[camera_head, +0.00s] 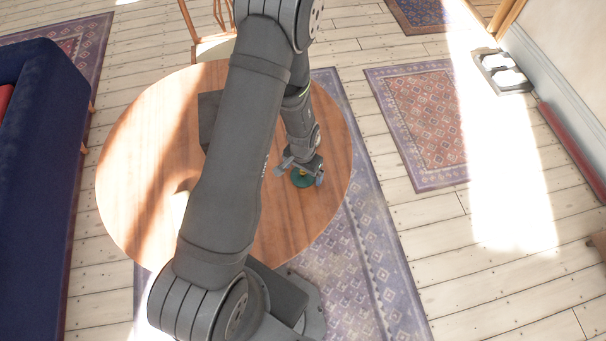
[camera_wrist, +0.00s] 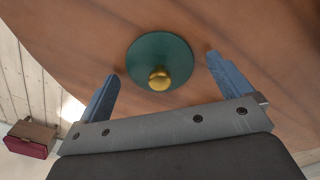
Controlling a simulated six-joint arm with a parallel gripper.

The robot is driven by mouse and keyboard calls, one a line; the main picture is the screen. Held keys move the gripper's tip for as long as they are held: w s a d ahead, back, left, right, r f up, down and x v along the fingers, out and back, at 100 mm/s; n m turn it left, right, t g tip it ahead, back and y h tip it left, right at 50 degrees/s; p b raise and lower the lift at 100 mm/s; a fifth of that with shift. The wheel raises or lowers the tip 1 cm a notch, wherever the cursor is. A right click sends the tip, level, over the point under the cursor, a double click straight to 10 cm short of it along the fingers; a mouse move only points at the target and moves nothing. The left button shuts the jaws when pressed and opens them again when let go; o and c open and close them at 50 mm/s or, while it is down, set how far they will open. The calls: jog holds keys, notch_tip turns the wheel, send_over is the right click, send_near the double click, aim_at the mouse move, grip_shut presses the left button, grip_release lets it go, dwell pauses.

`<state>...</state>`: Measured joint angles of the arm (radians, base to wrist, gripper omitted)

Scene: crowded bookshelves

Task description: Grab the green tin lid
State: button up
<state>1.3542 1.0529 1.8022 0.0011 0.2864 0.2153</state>
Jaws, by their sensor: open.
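The green tin lid (camera_wrist: 148,54) is a round dark green disc with a brass knob (camera_wrist: 159,78) at its middle. It lies on the wooden round table (camera_head: 140,150), near the table's right edge in the head view. The lid (camera_head: 302,182) shows there just below my gripper (camera_head: 298,177). In the wrist view my gripper (camera_wrist: 162,88) is open, with one blue finger on each side of the lid and knob. The fingers appear apart from the lid, and nothing is held between them. My arm hides the middle of the table in the head view.
A chair (camera_head: 212,46) stands at the table's far side, and a dark blue sofa (camera_head: 40,150) is at the left. A dark flat object (camera_head: 208,112) on the table is partly hidden behind my arm. The tabletop around the lid looks clear.

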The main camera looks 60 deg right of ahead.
jog(key=shift+f, duration=0.1)
jog(key=c, duration=1.1)
jog(key=shift+o, duration=0.2)
